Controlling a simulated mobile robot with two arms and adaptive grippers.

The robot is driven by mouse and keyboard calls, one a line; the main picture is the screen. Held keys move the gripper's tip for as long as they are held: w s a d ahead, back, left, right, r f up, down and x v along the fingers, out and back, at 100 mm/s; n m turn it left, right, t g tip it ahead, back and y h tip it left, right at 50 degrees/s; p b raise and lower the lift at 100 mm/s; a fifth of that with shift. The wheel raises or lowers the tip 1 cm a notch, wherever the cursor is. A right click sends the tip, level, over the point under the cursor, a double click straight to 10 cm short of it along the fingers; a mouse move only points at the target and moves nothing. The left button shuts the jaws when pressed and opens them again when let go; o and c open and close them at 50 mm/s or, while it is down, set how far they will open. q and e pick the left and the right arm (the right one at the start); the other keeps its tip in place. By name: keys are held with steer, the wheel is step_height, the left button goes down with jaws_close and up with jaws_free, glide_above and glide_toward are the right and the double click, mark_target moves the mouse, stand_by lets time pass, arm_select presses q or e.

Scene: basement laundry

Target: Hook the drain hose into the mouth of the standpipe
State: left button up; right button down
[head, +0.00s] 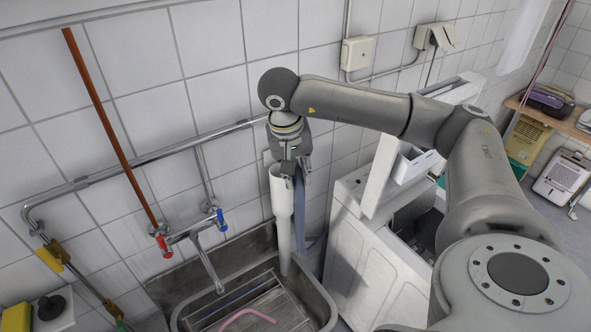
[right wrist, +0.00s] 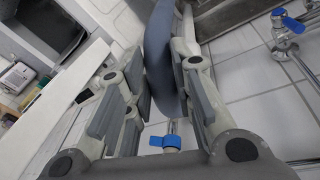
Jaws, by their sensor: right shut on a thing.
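The white standpipe (head: 283,222) stands upright at the back of the sink, against the tiled wall. My right gripper (head: 291,166) is right at its upper end and hides part of the mouth. The gripper is shut on the grey-blue drain hose (head: 299,200), which hangs down beside the standpipe on its right. In the right wrist view the hose (right wrist: 164,60) is a thick bend between the fingers. I cannot tell whether the hose's end is inside the mouth or only beside it. My left gripper is not in view.
The metal sink (head: 322,300) lies below, with a pink hose piece (head: 247,318) in it. Taps with red (head: 163,246) and blue (head: 221,220) handles are left of the standpipe. A white washing machine (head: 362,255) with a raised lid stands close on the right.

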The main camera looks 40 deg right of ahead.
steer(key=shift+w+d, duration=0.1)
steer(key=shift+w, duration=0.5)
steer(key=shift+w+d+f, duration=0.1)
steer(key=shift+w+d, duration=0.05)
steer(key=shift+w, duration=0.25)
steer(key=shift+w+d+f, duration=0.1)
steer(key=shift+w+d, duration=0.35)
steer(key=shift+w, duration=0.3)
steer(key=shift+w+d, duration=0.4)
steer(key=shift+w, duration=0.4)
steer(key=shift+w+d, duration=0.35)
steer(key=shift+w, duration=0.4)
arm_select(q)
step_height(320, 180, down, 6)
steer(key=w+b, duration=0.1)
steer(key=b, duration=0.5)
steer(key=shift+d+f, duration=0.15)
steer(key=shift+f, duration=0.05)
arm_select(e)
steer(key=w+a+x, duration=0.1)
steer(key=x, duration=0.8)
steer(key=shift+w+f, duration=0.4)
steer(key=shift+f, duration=0.05)
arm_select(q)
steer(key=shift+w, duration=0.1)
arm_select(e)
steer(key=shift+d, duration=0.1)
